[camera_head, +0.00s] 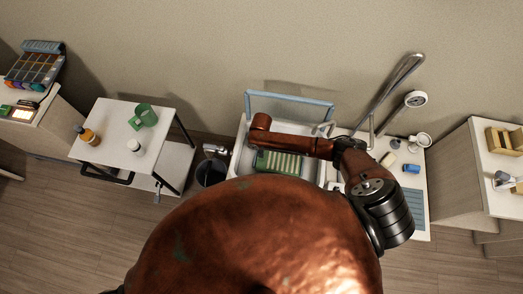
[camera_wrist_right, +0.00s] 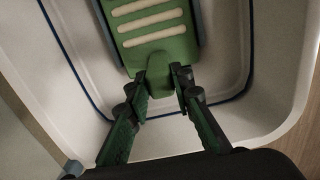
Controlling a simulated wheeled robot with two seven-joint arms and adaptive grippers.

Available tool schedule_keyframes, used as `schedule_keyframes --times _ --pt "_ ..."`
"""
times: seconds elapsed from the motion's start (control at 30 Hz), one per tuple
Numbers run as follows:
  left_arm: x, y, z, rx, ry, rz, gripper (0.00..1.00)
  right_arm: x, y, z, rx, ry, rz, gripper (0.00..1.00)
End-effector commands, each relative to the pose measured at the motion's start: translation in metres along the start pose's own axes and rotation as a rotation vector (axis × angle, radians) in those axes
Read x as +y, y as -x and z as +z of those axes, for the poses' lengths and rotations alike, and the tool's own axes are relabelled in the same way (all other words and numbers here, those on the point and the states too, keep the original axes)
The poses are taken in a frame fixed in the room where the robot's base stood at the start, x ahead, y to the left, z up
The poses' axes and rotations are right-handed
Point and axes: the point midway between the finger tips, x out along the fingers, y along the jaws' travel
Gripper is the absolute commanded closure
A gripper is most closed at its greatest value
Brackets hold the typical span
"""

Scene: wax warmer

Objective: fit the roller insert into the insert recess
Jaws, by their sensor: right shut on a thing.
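The roller insert (camera_wrist_right: 150,22) is a green plate with several cream rollers across it. In the head view, the green striped insert (camera_head: 278,163) shows in the white basin (camera_head: 241,150), partly behind my right arm. My right gripper (camera_wrist_right: 160,86) has its two dark fingers on either side of the insert's green end tab and is shut on it. Grey strips lie along both sides of the insert in the wrist view; I cannot tell whether they belong to the recess. I cannot tell whether the insert is seated or held above the basin floor. My left gripper is not in view.
My arm covers the front.

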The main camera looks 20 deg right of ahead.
Motion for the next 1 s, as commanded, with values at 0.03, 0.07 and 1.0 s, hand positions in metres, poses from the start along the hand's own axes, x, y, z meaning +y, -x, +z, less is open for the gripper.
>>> schedule_keyframes --times 0.03,0.07,1.0 --pt "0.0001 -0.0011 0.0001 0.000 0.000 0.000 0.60 0.0001 -0.0013 -0.0002 0.000 0.000 0.000 1.00" --pt "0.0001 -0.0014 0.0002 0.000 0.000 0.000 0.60 0.0001 -0.0019 -0.0002 0.000 0.000 0.000 1.00" --pt "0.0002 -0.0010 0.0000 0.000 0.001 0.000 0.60 -0.0004 -0.0019 -0.0001 0.000 0.000 -0.001 0.58"
